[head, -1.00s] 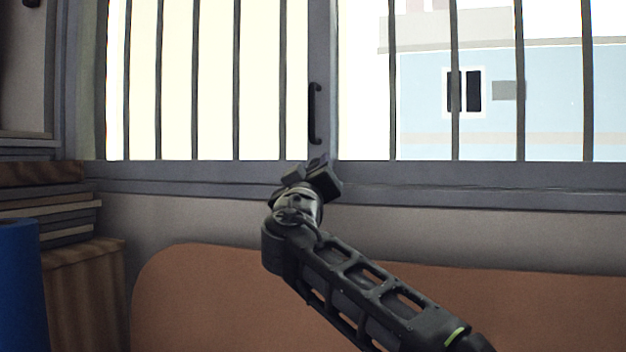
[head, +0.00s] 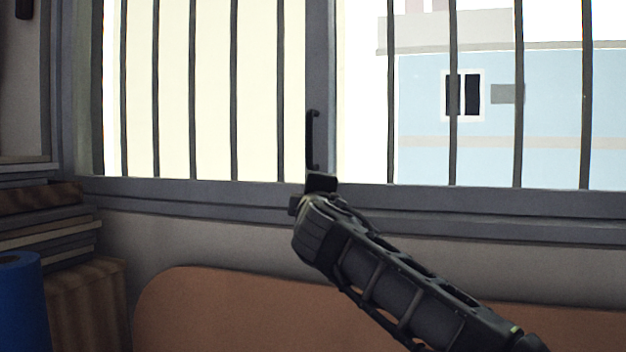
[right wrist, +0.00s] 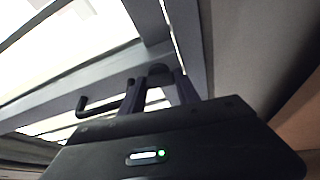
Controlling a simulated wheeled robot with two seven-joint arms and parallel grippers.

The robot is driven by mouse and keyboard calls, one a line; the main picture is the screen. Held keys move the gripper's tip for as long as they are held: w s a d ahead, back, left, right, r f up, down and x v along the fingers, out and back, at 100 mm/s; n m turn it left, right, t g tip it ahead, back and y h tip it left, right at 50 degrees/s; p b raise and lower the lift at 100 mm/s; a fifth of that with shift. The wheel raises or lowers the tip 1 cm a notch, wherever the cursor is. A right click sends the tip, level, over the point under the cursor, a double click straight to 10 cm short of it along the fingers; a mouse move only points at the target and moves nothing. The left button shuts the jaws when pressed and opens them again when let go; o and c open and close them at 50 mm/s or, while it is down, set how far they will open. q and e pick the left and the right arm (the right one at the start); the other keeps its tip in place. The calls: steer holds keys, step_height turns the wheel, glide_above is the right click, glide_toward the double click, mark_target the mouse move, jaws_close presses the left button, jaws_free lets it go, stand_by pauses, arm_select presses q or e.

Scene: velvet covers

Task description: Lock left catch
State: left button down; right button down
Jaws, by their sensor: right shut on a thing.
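A black C-shaped handle (head: 312,140) stands upright on the window's middle post in the head view. My right gripper (head: 320,184) is just below it, at the frame's bottom rail, with its jaws mostly hidden by the wrist. In the right wrist view, its two fingers (right wrist: 160,88) close around a dark rounded part (right wrist: 159,70) at their tips. A bent black handle (right wrist: 100,105) shows left of the fingers and runs behind one of them. I cannot tell whether the held part belongs to it. My left gripper is out of view.
Vertical bars (head: 234,90) cross both window panes. A brown rounded panel (head: 200,310) stands below the sill. Stacked boards (head: 45,225) and a blue cylinder (head: 20,300) are at the left. The wall strip beneath the window is clear.

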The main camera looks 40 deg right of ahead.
steer(key=shift+n+g+p, duration=0.3)
steer(key=shift+n+p, duration=0.6)
steer(key=c, duration=0.9)
jaws_free()
steer(key=shift+f+y, duration=0.1)
steer(key=shift+y, duration=0.2)
